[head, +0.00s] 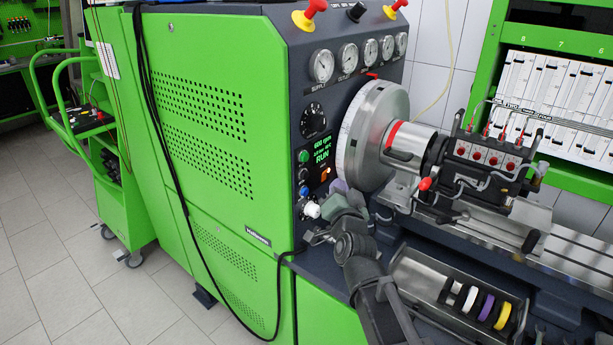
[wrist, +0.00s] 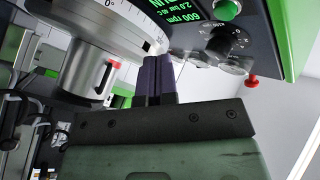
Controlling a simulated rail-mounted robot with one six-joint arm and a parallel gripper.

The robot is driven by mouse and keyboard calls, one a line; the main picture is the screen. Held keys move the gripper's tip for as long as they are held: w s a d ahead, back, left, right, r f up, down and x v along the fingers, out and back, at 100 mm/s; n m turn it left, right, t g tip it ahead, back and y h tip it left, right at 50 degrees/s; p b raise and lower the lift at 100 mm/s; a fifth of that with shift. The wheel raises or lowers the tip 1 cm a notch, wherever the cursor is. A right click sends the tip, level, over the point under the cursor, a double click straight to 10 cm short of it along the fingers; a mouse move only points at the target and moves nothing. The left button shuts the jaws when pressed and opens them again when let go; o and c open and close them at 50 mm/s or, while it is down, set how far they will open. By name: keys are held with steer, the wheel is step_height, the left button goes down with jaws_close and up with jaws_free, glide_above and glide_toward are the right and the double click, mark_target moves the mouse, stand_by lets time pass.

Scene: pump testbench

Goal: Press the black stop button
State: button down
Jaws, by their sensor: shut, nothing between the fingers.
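The control panel (head: 319,170) has a lit display (head: 321,148) reading 600 rpm and RUN. A green button (head: 303,156) is left of the display. A small dark button (head: 303,173), which looks like the black stop button, sits just below the green one; its details are too small to tell. My gripper (head: 339,187) is shut and empty, with its purple-grey fingers right of the button column, in front of the lower panel. The wrist view shows the closed fingers (wrist: 158,68) and the green button (wrist: 228,9); the stop button is not discernible there.
The large flywheel (head: 375,135) is close to the right of my fingers. A black dial (head: 313,120) is above the buttons. A black cable (head: 165,150) hangs down the green cabinet.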

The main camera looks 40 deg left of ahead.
glide_toward(311, 163)
steer(key=shift+w+a+r, duration=0.15)
steer(key=shift+w+a, duration=0.2)
steer(key=shift+w, duration=0.4)
steer(key=shift+w+a+r, duration=0.15)
steer(key=shift+w+a, duration=0.15)
steer(key=shift+w, duration=0.4)
steer(key=shift+a, duration=0.1)
stand_by(0.7)
steer(key=shift+a, duration=0.85)
stand_by(0.6)
steer(key=shift+d, duration=1.05)
steer(key=shift+w+d, duration=0.15)
steer(key=shift+d, duration=2.25)
